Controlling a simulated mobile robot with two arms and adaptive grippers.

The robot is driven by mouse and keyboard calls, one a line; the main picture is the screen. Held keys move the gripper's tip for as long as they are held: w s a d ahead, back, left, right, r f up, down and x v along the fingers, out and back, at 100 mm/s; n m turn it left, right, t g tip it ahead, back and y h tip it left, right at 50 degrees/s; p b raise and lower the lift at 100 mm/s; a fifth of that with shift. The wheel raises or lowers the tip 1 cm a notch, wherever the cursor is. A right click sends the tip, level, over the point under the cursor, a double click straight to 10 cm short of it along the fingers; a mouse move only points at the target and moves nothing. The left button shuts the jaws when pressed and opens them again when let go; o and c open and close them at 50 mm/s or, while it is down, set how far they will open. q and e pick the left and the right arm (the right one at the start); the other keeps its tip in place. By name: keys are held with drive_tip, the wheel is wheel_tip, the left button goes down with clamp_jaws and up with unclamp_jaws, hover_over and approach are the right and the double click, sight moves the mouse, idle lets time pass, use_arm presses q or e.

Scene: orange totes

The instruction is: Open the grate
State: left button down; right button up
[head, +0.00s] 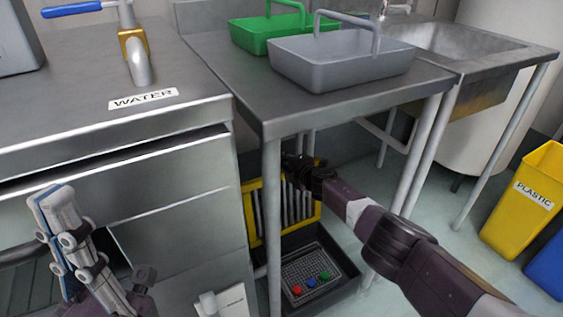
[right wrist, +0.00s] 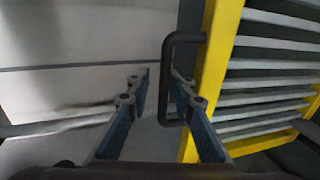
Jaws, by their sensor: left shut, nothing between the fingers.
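The grate (head: 250,215) has a yellow frame and grey slats and stands under the steel table. It fills the right side of the right wrist view (right wrist: 212,80). Its dark bar handle (right wrist: 167,80) sticks out from the frame's left edge. My right gripper (right wrist: 160,85) is open, with the handle's bar between its fingers, nearer the right finger; I cannot tell whether they touch. In the head view, my right arm reaches under the table and its gripper (head: 292,163) is partly hidden by the grate's shadow and table leg. My left gripper (head: 52,200) is shut and empty, before the drawer unit.
The steel table (head: 280,105) overhangs the grate, with a leg (head: 272,220) in front. Below is a black tray (head: 340,293) with red, blue and green round pieces on mesh. Grey (head: 345,70) and green (head: 250,38) baskets stand above. A yellow bin (head: 525,215) stands right.

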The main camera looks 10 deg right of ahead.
drive_tip(key=shift+f, duration=0.15)
drive_tip(key=shift+s+d+r, duration=0.1)
drive_tip(key=shift+d+r, duration=0.1)
drive_tip(key=shift+s, duration=0.6)
drive_tip(key=shift+s+d+r, duration=0.1)
drive_tip(key=shift+d+r, duration=0.1)
drive_tip(key=shift+s+d, duration=0.1)
drive_tip(key=shift+s, duration=0.2)
drive_tip(key=s+d, duration=0.3)
drive_tip(key=s, duration=0.7)
drive_tip(key=shift+s+d+f, duration=0.15)
drive_tip(key=shift+d+f, duration=0.05)
drive_tip(key=shift+d, duration=0.05)
